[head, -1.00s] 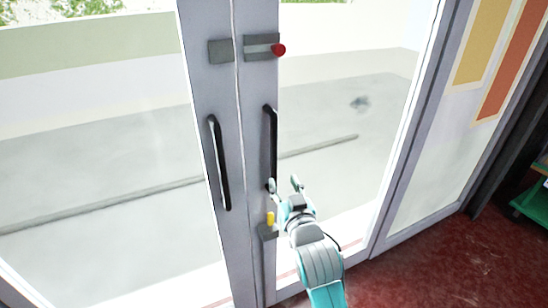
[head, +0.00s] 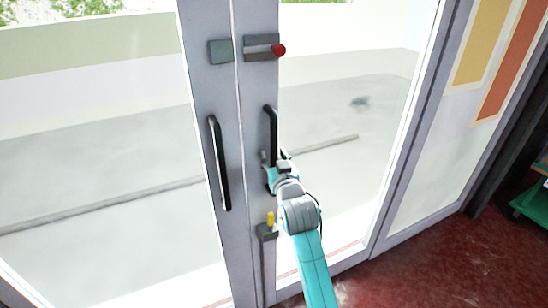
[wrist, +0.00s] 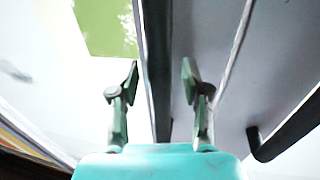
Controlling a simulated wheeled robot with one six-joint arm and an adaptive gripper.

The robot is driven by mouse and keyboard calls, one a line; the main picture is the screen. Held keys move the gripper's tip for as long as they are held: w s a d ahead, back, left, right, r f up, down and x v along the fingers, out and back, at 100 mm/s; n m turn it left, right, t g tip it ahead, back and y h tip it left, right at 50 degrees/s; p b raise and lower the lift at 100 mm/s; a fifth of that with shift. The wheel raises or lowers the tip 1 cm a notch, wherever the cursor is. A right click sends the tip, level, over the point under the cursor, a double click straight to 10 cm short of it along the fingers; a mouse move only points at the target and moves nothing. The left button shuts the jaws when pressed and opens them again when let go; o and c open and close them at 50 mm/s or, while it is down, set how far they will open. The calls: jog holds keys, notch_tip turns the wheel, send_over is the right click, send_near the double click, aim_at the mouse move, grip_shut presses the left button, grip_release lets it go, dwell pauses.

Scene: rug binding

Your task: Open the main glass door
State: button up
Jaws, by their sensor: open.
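The main glass door is a pair of grey-framed glass leaves that meet at a narrow seam and look shut. The right leaf (head: 257,90) has a long black upright handle (head: 268,122); the left leaf (head: 200,85) has a matching black handle (head: 218,160). My gripper (head: 275,157) is at the lower part of the right handle, which it partly hides. In the wrist view my gripper (wrist: 160,85) is open, with the black handle (wrist: 157,60) between its two fingers, apart from both.
A latch with a red knob (head: 278,50) sits high on the right leaf, beside a grey plate (head: 220,51) on the left leaf. A yellow knob (head: 270,218) on a grey block is lower down. Red floor (head: 400,275) is clear at the right; a green cart (head: 530,205) stands at the far right.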

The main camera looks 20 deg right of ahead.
jog(key=shift+w, duration=0.1)
grip_shut()
